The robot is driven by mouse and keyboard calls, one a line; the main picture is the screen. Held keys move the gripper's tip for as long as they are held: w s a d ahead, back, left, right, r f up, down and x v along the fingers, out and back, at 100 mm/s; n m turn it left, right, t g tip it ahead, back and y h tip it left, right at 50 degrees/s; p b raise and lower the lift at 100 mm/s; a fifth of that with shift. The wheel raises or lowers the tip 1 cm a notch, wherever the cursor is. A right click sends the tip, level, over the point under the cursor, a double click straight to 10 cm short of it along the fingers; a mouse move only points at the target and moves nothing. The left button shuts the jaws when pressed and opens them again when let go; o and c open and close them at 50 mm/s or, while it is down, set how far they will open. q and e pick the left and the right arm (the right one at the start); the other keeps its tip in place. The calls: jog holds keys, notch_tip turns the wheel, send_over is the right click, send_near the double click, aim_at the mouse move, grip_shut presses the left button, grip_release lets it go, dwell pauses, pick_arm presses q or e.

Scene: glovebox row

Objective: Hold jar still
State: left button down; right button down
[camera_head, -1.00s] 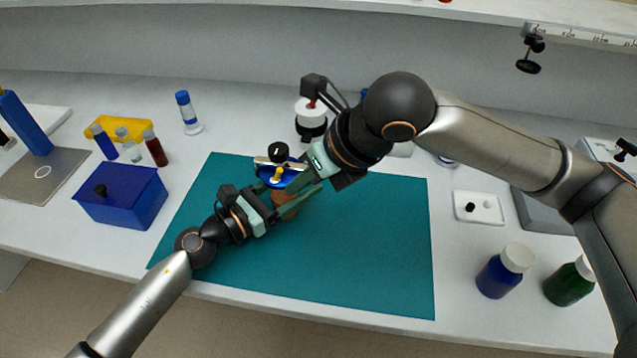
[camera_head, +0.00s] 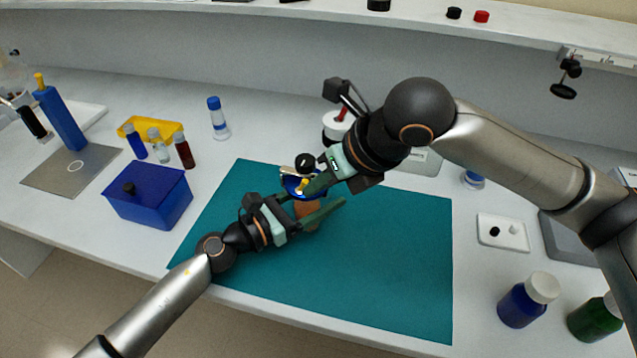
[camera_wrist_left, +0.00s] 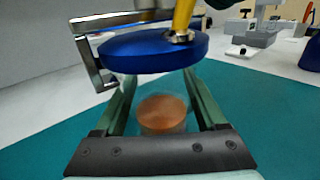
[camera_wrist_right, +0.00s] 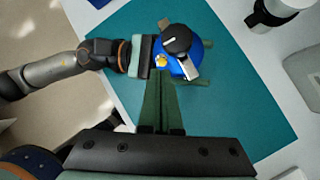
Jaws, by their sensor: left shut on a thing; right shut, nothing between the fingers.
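The jar (camera_wrist_left: 163,113) is clear with brown contents and stands on the teal mat. Its blue lid (camera_wrist_left: 150,52) carries a metal clamp, a yellow lever (camera_head: 302,187) and a black knob (camera_wrist_right: 176,38). My left gripper (camera_head: 322,198) has its green fingers on either side of the jar body, below the lid, and is shut on it. My right gripper (camera_wrist_right: 157,85) is shut and empty, with its fingertips close to the lid's near side. In the head view, its fingers partly hide the lid. I cannot tell whether they touch it.
The teal mat (camera_head: 390,260) is clear around the jar. A blue box (camera_head: 148,195) and several small vials stand to the left. A blue bottle (camera_head: 522,306), a green bottle (camera_head: 594,320) and a white tray (camera_head: 503,232) are at the right. A white-topped black container (camera_wrist_right: 272,10) stands behind.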

jog(key=shift+w+a+r, duration=0.15)
jog(key=shift+a+r, duration=0.1)
jog(key=shift+a, duration=0.05)
dwell(0.4)
jog(key=shift+a+r, duration=0.1)
jog(key=shift+w+a+r+g+h, duration=0.25)
jog(key=shift+a+g+h, duration=0.05)
jog(key=shift+a+h, duration=0.3)
jog(key=shift+r, duration=0.8)
jog(key=shift+d, duration=0.1)
